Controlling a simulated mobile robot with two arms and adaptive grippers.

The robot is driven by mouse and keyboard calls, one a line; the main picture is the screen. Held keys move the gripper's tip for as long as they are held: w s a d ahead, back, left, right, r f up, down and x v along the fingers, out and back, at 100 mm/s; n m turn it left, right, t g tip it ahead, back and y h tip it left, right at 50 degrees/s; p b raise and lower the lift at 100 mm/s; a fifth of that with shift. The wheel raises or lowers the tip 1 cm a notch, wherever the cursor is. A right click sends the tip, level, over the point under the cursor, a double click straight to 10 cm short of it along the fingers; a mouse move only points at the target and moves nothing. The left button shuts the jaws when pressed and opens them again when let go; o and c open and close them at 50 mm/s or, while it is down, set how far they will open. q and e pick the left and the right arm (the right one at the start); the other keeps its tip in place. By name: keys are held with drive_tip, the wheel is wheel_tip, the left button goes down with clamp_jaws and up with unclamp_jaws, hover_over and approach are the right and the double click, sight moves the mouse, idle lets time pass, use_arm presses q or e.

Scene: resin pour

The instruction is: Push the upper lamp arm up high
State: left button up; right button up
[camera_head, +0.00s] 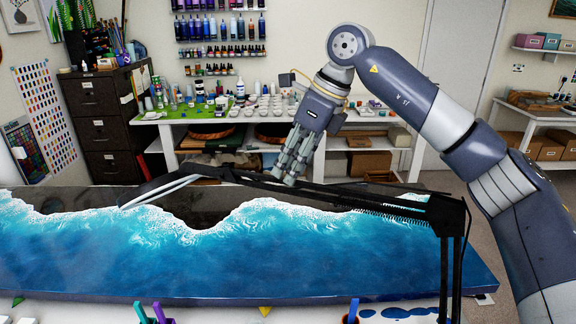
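A black desk lamp stands at the right front. Its upper lamp arm (345,191) runs left from the elbow joint (449,212), nearly level and low above the blue resin table. The lamp head (170,186) is at its left end, with pale strips on it. The lower lamp arm (450,265) rises upright from the front edge of the picture. My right gripper (284,178) points down at the middle of the upper arm, its fingertips at the arm's far edge. I cannot tell whether they touch it or how far they are open. My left gripper is not in view.
The blue and white resin table (250,255) fills the front. Behind it stand a workbench (345,120) with bottles and cups, and a dark filing cabinet (105,118). Bottle shelves (220,40) hang on the wall. Coloured tool handles (155,312) show at the front edge.

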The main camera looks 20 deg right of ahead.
drive_tip(key=shift+x, duration=0.95)
use_arm(q)
drive_tip(key=shift+w+r, duration=0.35)
drive_tip(key=shift+r, duration=0.05)
use_arm(e)
drive_tip(key=shift+a+f, duration=0.1)
drive_tip(key=shift+a, duration=0.05)
clamp_jaws()
